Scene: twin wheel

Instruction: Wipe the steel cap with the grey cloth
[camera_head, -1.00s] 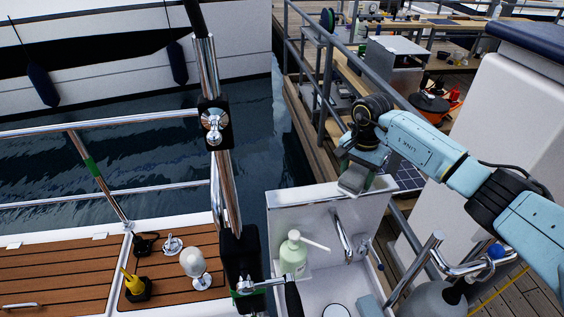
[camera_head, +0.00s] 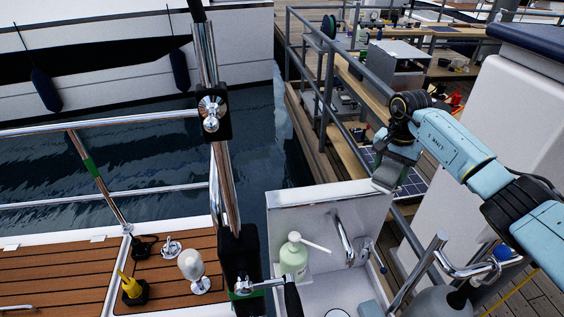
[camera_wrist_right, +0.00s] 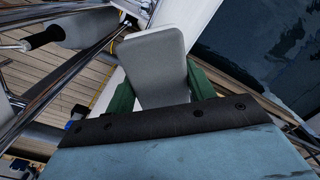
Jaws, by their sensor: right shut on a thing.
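My right gripper (camera_head: 394,170) is shut on the grey cloth (camera_head: 385,186), a flat pale grey piece held beyond the back right corner of the white sink. In the right wrist view the cloth (camera_wrist_right: 155,65) sticks out between the green fingers of my right gripper (camera_wrist_right: 161,92). A shiny round steel piece (camera_head: 211,108), which looks like the steel cap, sits on a black bracket on the upright chrome post left of centre. The cloth is well apart from it, to the right and lower in the picture. My left gripper is not in view.
The white sink (camera_head: 322,197) holds a pale green pump bottle (camera_head: 294,257) and a curved tap (camera_head: 343,238). The chrome post (camera_head: 226,190) stands left of it. A deck with small fittings lies at lower left. Water fills the gap beyond; grey railings (camera_head: 372,75) stand behind my right arm.

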